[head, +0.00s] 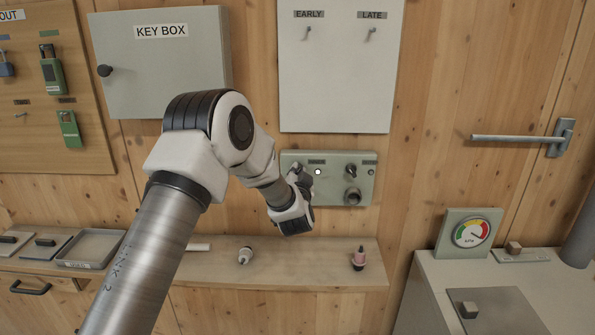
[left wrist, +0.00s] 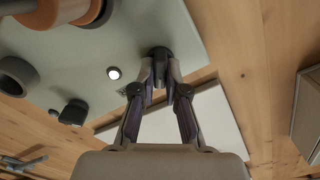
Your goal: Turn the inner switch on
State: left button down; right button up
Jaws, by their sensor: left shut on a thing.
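A grey-green switch panel (head: 334,196) is on the wooden wall below a white board. It also shows in the left wrist view (left wrist: 170,25). My left gripper (head: 302,172) is at the panel's left part and hides the inner switch there in the head view. In the left wrist view my left gripper (left wrist: 160,80) is shut on the black knob of the inner switch (left wrist: 160,53). A small round lamp (head: 318,172) beside it looks bright white, also in the left wrist view (left wrist: 114,73). The outer switch (head: 351,170) is at the panel's right. My right gripper is not in view.
A shelf (head: 310,276) below the panel holds a white-tipped item (head: 245,255) and a pinkish one (head: 359,259). A key box (head: 165,70) is at upper left. A round grey fitting (head: 352,196) projects below the outer switch. A door handle (head: 525,138) is at right.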

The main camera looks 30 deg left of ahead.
pick_arm(q)
jog(key=shift+r, duration=0.1)
dwell(0.3)
jog(key=c, duration=1.2)
grip_release()
jog(key=v, duration=1.2)
